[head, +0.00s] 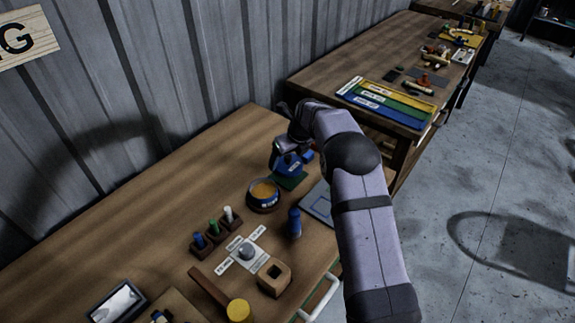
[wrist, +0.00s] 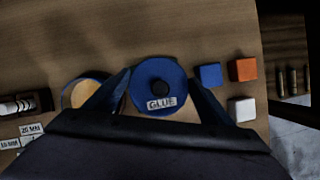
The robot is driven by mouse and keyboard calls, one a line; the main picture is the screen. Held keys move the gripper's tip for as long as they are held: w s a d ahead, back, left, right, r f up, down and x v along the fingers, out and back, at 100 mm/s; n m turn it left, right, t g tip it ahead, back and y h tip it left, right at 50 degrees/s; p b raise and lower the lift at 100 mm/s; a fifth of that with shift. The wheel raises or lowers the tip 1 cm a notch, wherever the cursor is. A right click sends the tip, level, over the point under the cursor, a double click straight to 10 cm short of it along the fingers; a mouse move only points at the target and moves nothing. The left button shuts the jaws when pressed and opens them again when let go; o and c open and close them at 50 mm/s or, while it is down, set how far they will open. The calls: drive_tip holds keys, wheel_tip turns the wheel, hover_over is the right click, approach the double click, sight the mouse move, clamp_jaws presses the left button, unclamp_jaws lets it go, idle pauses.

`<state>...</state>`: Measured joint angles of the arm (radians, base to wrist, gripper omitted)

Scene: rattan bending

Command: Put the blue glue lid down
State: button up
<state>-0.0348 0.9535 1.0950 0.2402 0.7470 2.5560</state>
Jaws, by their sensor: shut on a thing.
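The blue glue lid (wrist: 158,84) is a round disc with a dark knob and a "GLUE" label. In the wrist view it sits between the two fingers of my gripper (wrist: 165,95), which is shut on it. In the head view my gripper (head: 285,150) is over the far part of the bench, and the lid (head: 288,166) shows partly below it. I cannot tell how far the lid is above the bench.
Blue (wrist: 210,74), orange (wrist: 243,69) and white (wrist: 241,109) blocks lie right of the lid. A green mat (head: 291,181) lies below the gripper. A blue bottle (head: 294,223) and a rack of colored pegs (head: 215,232) stand nearer. Bare wood (head: 215,150) lies left of the gripper.

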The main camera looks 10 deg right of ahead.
sight(289, 163)
drive_tip(key=shift+f+p, duration=0.55)
drive_tip(key=shift+f, duration=1.3)
drive_tip(key=shift+f, duration=0.15)
drive_tip(key=o, duration=1)
drive_tip(key=b+v, duration=0.3)
drive_tip(key=v, duration=0.9)
drive_tip(key=shift+d, duration=0.1)
